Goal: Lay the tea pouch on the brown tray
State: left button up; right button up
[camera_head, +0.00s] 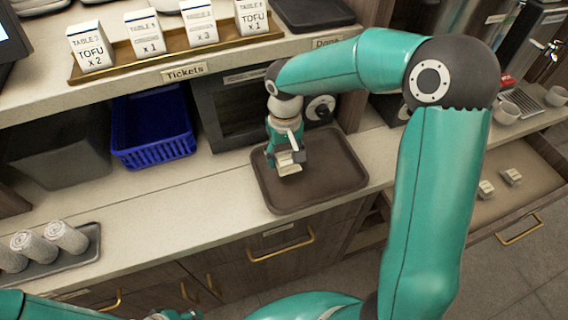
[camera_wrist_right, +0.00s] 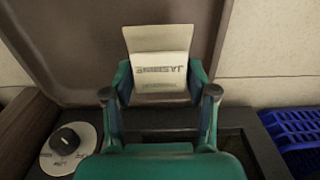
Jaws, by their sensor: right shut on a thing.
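The brown tray (camera_head: 335,180) lies on the counter in the head view; it also shows behind the pouch in the right wrist view (camera_wrist_right: 75,50). My right gripper (camera_head: 288,156) is over the left part of the tray, shut on the pale tea pouch (camera_head: 289,169). In the right wrist view the pouch (camera_wrist_right: 160,75) stands out beyond the fingertips, with printed dark lettering that appears upside down. I cannot tell whether the pouch touches the tray. Some teal parts of my left arm show at the bottom edge, and its jaws are not clear.
A blue basket (camera_head: 155,140) stands on the counter left of a dark appliance with a knob (camera_head: 320,108). A grey tray with rolled towels (camera_head: 68,238) lies at the left. Ticket cards stand on the shelf above (camera_head: 170,72). An open drawer (camera_head: 535,185) is at the right.

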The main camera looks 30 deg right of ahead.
aim_at(284, 166)
jog(key=shift+f, duration=2.15)
jog(key=shift+f, duration=0.2)
jog(key=o, duration=1.1)
jog(key=shift+o, duration=0.2)
jog(key=shift+r, duration=0.1)
notch_tip(284, 166, up, 12)
jog(key=shift+r, duration=0.1)
